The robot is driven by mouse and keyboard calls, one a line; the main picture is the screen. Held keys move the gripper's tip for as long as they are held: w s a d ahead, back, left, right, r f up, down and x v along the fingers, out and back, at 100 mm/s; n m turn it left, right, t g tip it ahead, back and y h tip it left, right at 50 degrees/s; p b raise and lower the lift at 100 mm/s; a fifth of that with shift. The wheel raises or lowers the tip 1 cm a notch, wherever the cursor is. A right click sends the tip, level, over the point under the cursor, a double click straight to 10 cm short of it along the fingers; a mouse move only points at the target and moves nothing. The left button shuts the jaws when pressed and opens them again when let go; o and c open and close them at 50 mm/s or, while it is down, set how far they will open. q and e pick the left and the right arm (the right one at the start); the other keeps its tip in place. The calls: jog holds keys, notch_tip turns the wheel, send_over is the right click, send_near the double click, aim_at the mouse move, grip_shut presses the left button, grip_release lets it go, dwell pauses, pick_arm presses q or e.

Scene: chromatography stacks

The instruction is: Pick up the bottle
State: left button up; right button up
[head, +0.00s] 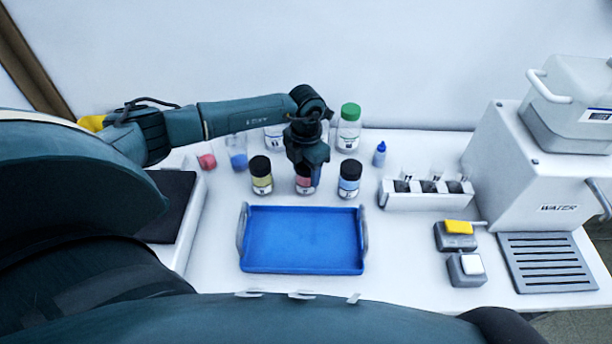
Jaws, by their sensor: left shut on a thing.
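My left gripper (305,178) points down behind the blue tray and is shut on the middle bottle (304,188), which has a pink-red band and a pale label. The gripper hides the top of this bottle. I cannot tell whether the bottle touches the table. A black-capped bottle with a yellow band (261,176) stands just left of it. A black-capped bottle with a blue band (348,180) stands just right of it. A green-capped clear bottle (348,130) stands behind, and another bottle (273,138) is partly hidden by my arm. My right gripper is not in view.
An empty blue tray (303,240) with grey handles lies in front of the bottles. A small blue dropper bottle (380,155) and a white rack (427,196) stand right, before the water machine (530,180). Red (206,158) and blue (238,158) containers stand left.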

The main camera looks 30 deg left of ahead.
pick_arm(q)
jog(key=shift+c, duration=1.1)
